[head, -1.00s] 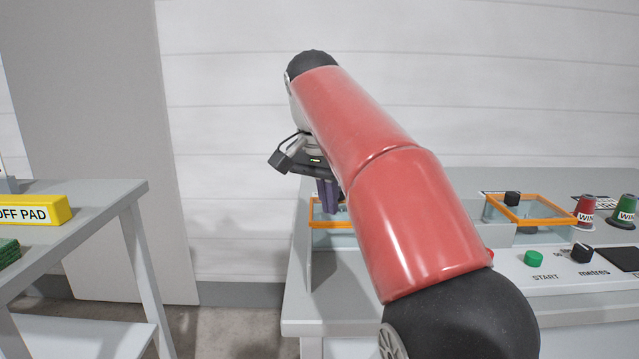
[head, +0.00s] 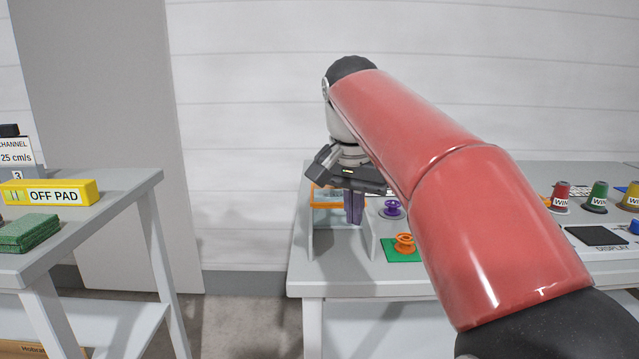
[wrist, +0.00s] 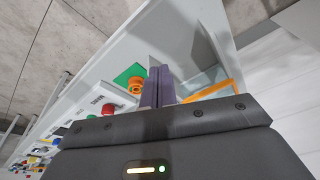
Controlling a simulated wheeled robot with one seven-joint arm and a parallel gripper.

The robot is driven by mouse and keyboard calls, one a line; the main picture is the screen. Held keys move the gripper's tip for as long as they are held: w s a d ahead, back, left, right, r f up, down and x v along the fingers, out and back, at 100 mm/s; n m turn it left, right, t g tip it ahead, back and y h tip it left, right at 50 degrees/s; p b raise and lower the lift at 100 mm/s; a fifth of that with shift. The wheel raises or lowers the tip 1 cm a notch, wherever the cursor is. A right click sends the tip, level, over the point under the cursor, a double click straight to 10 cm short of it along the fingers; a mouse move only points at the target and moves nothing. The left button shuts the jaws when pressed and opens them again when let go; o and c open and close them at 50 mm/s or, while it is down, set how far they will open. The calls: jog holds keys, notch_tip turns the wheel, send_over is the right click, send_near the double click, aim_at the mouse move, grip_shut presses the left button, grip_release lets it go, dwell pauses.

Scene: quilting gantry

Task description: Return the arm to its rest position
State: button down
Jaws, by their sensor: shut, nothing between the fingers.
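My gripper (head: 354,207) hangs at the left end of the grey table (head: 340,283) in the head view, below my red arm. Its purple fingers are together with nothing between them. In the wrist view the closed fingers (wrist: 158,88) point over the table, with an orange spool (wrist: 136,85) on a green pad just left of them. The head view shows this orange spool (head: 404,243) on the green pad (head: 393,252) and a purple spool (head: 392,208) behind it, both right of the fingers. My arm hides the middle of the table.
An orange-rimmed clear box (head: 326,206) stands close behind the fingers. Several labelled cones, such as the red one (head: 562,195), stand at right near a dark display (head: 597,236). A floor gap separates the tables.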

jog(key=s+d+f+n+t, duration=0.1)
jog(key=s+d+f, duration=0.4)
jog(key=s+f, duration=0.5)
jog(key=s+d+f+n+t, duration=0.2)
jog(key=s+d+f+n, duration=0.2)
jog(key=s+f, duration=0.5)
jog(key=s, duration=0.3)
jog(key=shift+s+d+f+y, duration=0.35)
jog(key=shift+s+f+y, duration=0.05)
